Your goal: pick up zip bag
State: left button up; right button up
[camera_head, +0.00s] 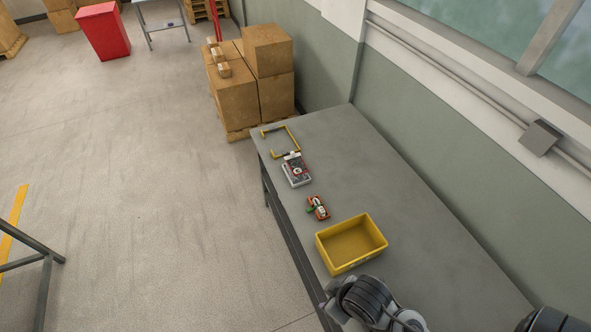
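Parts of my arms show at the bottom edge, one just below the bin and one at the bottom right corner. No gripper fingertips show, and neither arm touches the items.
Stacked cardboard boxes (252,80) stand on a pallet beyond the table. The wall (425,140) borders the table's right side. Open floor (150,190) lies to the left.

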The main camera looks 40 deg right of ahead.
pick_arm(q)
jog(key=shift+a, duration=0.1)
jog(key=o, duration=0.5)
jog(key=shift+c, duration=0.2)
jog(key=o, duration=0.6)
